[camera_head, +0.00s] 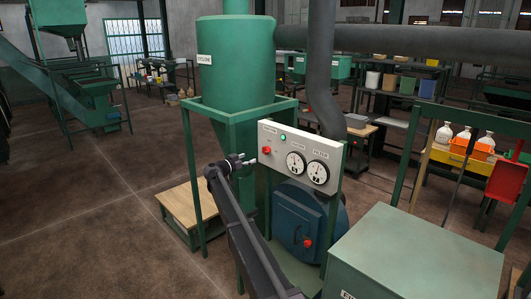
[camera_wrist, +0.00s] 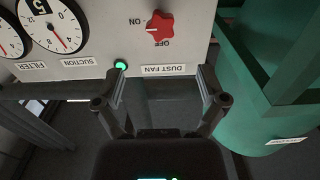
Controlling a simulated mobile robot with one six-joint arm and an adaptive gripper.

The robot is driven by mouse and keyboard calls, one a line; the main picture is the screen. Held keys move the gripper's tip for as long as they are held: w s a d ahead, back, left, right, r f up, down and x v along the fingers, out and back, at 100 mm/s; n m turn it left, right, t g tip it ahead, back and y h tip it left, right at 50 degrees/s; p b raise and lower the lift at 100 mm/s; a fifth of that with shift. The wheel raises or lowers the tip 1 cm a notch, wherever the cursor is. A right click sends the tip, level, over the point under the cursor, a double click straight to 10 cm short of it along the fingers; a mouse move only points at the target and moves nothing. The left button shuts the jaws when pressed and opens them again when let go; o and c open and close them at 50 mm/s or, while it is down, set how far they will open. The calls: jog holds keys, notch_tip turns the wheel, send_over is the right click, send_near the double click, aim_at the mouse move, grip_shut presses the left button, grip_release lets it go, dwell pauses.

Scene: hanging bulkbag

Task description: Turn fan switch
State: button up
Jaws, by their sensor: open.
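The fan switch is a red rotary knob (camera_wrist: 160,27) on a pale panel (camera_head: 300,140), with ON and OFF marks and a DUST FAN label beside it. In the head view the knob (camera_head: 266,150) is at the panel's left end. In the wrist view the panel appears upside down, and a white mark lies on the knob's left side; its exact setting is unclear. My gripper (camera_wrist: 162,75) is open and empty, its two fingers spread below the knob in that picture and apart from it. In the head view my gripper (camera_head: 248,160) is just left of the panel.
A bright green lamp (camera_wrist: 121,65) and two dials, SUCTION (camera_wrist: 57,24) and FILTER (camera_wrist: 8,40), share the panel. The green cyclone (camera_head: 236,70) stands behind. Below the panel is a blue housing (camera_head: 300,220) with another red knob (camera_head: 307,242). A green cabinet (camera_head: 415,255) is at right.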

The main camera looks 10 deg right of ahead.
aim_at(265, 151)
jog(key=x, duration=1.1)
jog(key=shift+w+d, duration=0.1)
jog(key=shift+d, duration=0.05)
jog(key=shift+c, duration=0.2)
jog(key=c, duration=1.1)
